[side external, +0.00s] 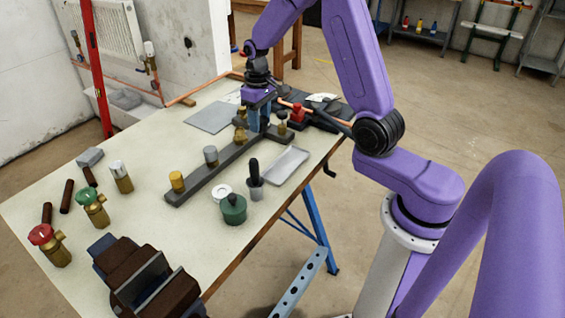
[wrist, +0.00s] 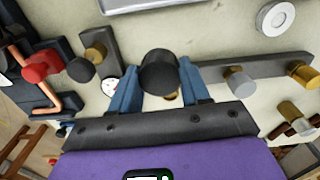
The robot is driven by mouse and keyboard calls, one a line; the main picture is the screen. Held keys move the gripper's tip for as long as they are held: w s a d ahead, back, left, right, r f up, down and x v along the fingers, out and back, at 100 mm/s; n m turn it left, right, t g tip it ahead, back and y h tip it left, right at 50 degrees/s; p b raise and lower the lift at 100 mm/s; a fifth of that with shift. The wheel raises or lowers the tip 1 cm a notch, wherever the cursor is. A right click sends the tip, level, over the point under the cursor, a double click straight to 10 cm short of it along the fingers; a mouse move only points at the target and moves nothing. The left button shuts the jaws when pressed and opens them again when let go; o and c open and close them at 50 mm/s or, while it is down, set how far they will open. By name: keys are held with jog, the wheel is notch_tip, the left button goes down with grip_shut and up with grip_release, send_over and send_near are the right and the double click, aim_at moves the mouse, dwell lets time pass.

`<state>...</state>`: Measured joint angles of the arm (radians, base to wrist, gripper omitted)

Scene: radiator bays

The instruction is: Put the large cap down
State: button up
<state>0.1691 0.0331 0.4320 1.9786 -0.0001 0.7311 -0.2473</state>
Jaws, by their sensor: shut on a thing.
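My gripper (wrist: 158,80) is shut on a dark, round, cylindrical piece, which I take to be the large cap (wrist: 160,70), between its two blue fingers. In the side view my gripper (side external: 259,126) points down over the long grey bar (side external: 195,187), near its far end; the held cap is hidden there by the fingers. A bit of brass (wrist: 171,97) shows just behind the held cap. I cannot tell whether the cap touches the bar.
A red valve part (wrist: 42,66) and copper pipe lie close by. Several valves and a vise (side external: 145,281) occupy the near end.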

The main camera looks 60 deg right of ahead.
send_over(286, 165)
jog(key=f, duration=0.1)
jog(key=shift+f, duration=4)
jog(key=o, duration=1.2)
jog(key=shift+f, duration=0.1)
